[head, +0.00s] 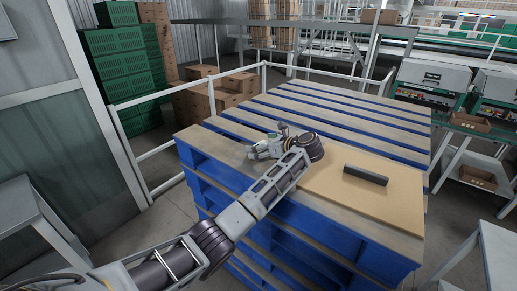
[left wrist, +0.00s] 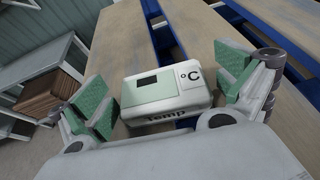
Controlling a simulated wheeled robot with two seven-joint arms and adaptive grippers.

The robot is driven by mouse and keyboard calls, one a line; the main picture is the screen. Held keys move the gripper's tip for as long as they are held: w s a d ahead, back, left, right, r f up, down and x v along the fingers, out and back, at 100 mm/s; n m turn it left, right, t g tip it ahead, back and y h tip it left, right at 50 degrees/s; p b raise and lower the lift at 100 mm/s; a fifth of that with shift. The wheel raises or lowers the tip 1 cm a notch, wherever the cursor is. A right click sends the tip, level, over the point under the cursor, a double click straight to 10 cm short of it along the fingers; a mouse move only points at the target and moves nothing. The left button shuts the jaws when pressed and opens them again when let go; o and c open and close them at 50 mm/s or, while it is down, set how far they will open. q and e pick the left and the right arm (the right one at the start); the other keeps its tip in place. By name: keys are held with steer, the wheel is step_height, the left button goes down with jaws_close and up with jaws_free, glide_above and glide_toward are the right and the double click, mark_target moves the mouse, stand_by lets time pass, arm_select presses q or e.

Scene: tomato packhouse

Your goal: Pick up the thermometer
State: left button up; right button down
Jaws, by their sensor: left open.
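The thermometer is a small white box (left wrist: 165,100) with a pale green face, a dark display, a "°C" mark and "Temp" on its near side. It lies on the wooden top of the blue pallet stack (head: 330,113). My left gripper (head: 264,147) is low over the pallet top. In the left wrist view, the left gripper's green-padded fingers (left wrist: 163,98) are spread apart, one on each side of the thermometer, with gaps visible. In the head view I cannot clearly make out the thermometer among the gripper parts. My right gripper is not in view.
A dark bar (head: 365,175) lies on a tan sheet (head: 400,205) at the right of the pallet top. White railings (head: 160,153) run behind and left. Green crates (head: 118,62) and cardboard boxes (head: 205,97) stand beyond. The far pallet boards are clear.

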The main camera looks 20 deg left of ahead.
arm_select(q)
steer(key=shift+s+d+r, duration=0.1)
steer(key=shift+d, duration=0.05)
steer(key=c, duration=0.7)
steer(key=shift+c, duration=1.9)
steer(key=shift+r, duration=0.4)
step_height(320, 180, up, 8)
steer(key=shift+f+b, duration=0.15)
steer(key=shift+b, duration=0.8)
steer(key=shift+r, duration=0.7)
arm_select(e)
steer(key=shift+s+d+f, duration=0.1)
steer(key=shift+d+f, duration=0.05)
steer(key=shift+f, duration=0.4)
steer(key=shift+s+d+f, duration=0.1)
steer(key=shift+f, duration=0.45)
